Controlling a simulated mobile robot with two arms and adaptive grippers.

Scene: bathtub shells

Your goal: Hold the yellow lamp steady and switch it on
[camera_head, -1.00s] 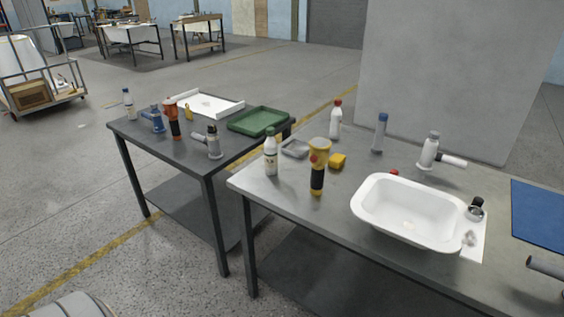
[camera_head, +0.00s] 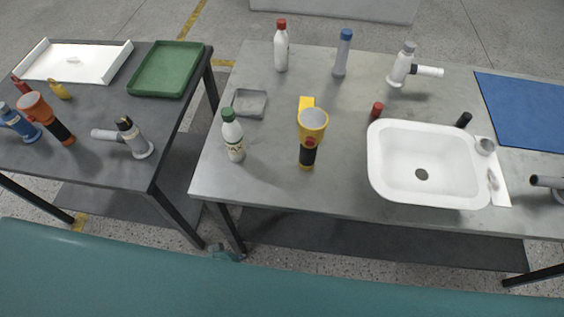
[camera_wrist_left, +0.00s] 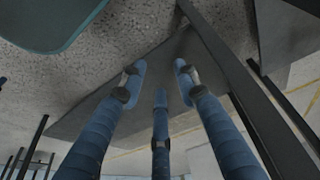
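The yellow lamp (camera_head: 313,122) is a torch with a wide yellow head, a black grip and a red button on its side. My left gripper (camera_wrist_left: 160,82) shows only in the left wrist view. Its blue fingers are spread apart with nothing between them. Behind them are the floor and a dark table shelf, so it is away from the lamp. My right gripper is in neither current view.
A white bottle with a green cap (camera_head: 232,136) stands left of the lamp, and a yellow block (camera_head: 306,102) is just behind it. A white basin (camera_head: 385,185) is to the right. The table front before the lamp is clear.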

